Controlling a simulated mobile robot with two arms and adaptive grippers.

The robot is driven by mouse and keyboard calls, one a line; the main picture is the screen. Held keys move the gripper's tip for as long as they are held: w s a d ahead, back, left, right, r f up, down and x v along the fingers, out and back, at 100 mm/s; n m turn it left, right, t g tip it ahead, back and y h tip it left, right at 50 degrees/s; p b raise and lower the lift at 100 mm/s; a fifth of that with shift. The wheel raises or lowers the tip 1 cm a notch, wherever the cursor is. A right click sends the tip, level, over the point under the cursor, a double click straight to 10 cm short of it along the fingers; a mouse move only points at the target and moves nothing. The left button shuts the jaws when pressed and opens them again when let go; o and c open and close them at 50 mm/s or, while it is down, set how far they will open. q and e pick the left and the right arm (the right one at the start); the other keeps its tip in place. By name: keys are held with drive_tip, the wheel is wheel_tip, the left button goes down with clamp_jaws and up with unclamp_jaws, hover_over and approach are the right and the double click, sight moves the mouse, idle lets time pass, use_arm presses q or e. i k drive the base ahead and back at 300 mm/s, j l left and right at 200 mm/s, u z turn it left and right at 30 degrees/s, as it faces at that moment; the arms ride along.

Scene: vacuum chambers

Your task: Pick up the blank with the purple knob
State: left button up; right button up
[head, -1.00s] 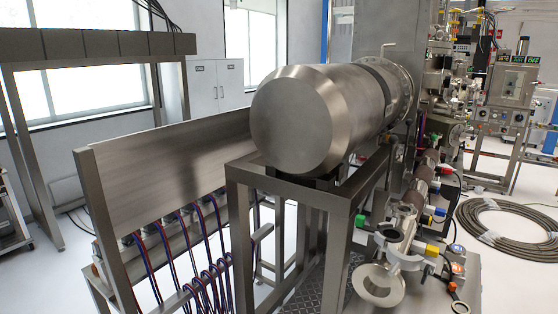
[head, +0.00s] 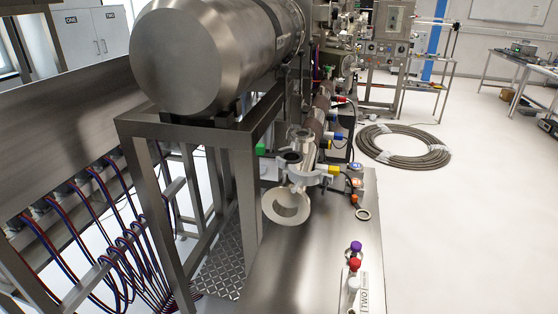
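In the head view a small blank with a purple knob (head: 356,246) stands at the lower right, near the right edge of a metal bench top. A piece with a red knob (head: 354,264) and one with a white knob (head: 353,284) stand close in front of it, in a row. The lower part of the purple-knobbed blank is partly hidden and too small to make out. Neither of my grippers shows in the view.
The bench top (head: 300,265) is bare left of the knobs. Behind stands a flanged pipe fitting (head: 286,206) with clamps. A large steel cylinder (head: 190,60) on a frame fills the upper left. A coiled hose (head: 404,148) lies on open floor at right.

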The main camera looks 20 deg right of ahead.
sight(355, 250)
drive_tip(key=z, duration=1.25)
